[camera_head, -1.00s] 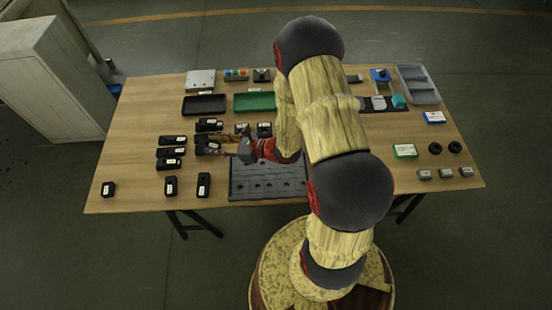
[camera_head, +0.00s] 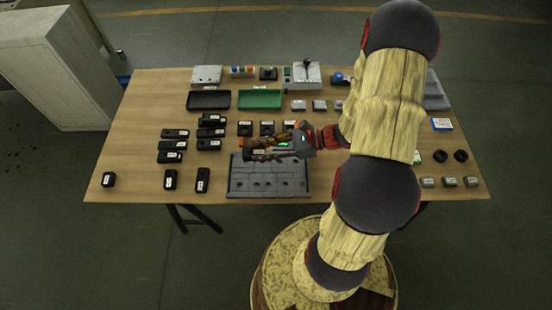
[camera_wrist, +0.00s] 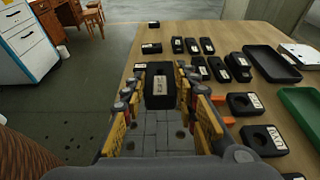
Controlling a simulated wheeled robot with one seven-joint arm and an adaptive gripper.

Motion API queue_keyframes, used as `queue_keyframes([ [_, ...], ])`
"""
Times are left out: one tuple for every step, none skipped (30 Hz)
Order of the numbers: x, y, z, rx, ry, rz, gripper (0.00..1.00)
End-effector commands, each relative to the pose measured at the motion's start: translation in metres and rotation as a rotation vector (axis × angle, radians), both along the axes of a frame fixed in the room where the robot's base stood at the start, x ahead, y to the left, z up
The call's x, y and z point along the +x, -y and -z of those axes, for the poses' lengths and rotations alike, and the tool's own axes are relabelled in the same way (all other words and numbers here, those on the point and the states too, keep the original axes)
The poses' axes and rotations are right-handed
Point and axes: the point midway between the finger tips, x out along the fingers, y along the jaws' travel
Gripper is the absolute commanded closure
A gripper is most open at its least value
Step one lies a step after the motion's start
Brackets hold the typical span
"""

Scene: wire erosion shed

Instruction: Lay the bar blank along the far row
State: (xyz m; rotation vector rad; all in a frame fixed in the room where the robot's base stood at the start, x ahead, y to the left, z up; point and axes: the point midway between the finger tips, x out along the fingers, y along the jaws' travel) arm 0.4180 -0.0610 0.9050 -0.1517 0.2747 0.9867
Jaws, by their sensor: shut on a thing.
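My gripper (camera_head: 247,149) is shut on a black bar blank with a white label. The blank (camera_wrist: 159,88) lies between both fingers in the wrist view; in the head view the fingers mostly hide it. My gripper is above the far left part of the grey fixture plate (camera_head: 268,188), which has a line of holes along its near side. The plate also shows beneath the fingers in the wrist view (camera_wrist: 155,135). My gripper hides part of the plate's far edge. I cannot tell whether the blank touches the plate.
Several labelled black blocks (camera_head: 172,146) lie left of the plate. Black blocks with round holes (camera_head: 267,128) stand just beyond it. A black tray (camera_head: 209,100) and a green tray (camera_head: 260,99) lie farther back.

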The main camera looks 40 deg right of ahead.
Motion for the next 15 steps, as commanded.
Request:
queue_keyframes([
  [0.001, 0.013, 0.007, 0.001, 0.002, 0.004, 1.00],
  [0.001, 0.017, 0.013, 0.002, 0.001, 0.003, 1.00],
  [0.001, 0.022, 0.021, 0.002, 0.001, 0.001, 1.00],
  [0.000, 0.026, 0.026, 0.003, 0.000, 0.002, 1.00],
  [0.001, 0.030, 0.030, 0.002, 0.001, 0.003, 1.00],
  [0.001, 0.035, 0.036, 0.002, 0.001, 0.002, 1.00],
  [0.001, 0.038, 0.040, 0.002, 0.001, 0.002, 1.00],
  [0.001, 0.041, 0.043, 0.002, 0.001, 0.001, 1.00],
  [0.001, 0.044, 0.047, 0.002, 0.001, 0.001, 1.00],
  [0.001, 0.046, 0.049, 0.002, 0.001, 0.001, 1.00],
  [0.001, 0.048, 0.051, 0.002, 0.001, 0.001, 1.00],
  [0.001, 0.049, 0.052, 0.001, 0.002, 0.001, 1.00],
  [0.001, 0.050, 0.053, 0.001, 0.002, 0.001, 1.00],
  [0.001, 0.051, 0.053, 0.001, 0.002, 0.001, 1.00],
  [0.001, 0.052, 0.055, 0.000, 0.002, 0.001, 1.00],
])
